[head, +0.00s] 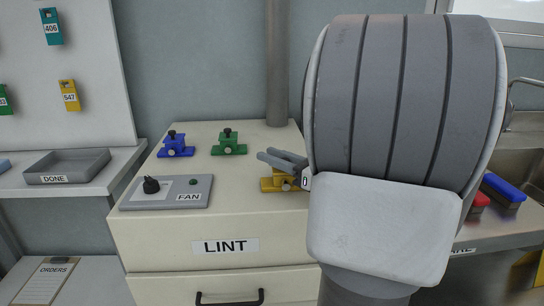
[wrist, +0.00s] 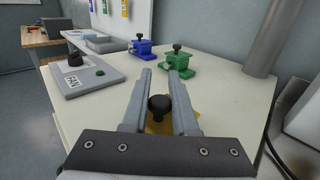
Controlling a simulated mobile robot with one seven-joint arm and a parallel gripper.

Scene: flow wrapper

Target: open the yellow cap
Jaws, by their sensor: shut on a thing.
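The yellow cap (head: 268,185) is a small yellow block-like fitting on the cream cabinet top, right of the green one in the head view. My gripper (head: 267,154) reaches over it from the right. In the wrist view, the two grey fingers of my gripper (wrist: 161,73) lie on either side of a black knob (wrist: 160,107) on top of the yellow cap (wrist: 159,127). The fingers are shut on this knob, toward their base, and their tips extend past it. Fingers and knob hide much of the yellow body, so I cannot tell whether it is open.
Similar blue (head: 175,146) and green (head: 229,144) fittings stand farther back. A grey FAN panel (head: 167,192) with a black knob lies at the front left. A grey pipe (head: 277,65) rises behind the cabinet (head: 205,227). A DONE tray (head: 68,166) sits at left.

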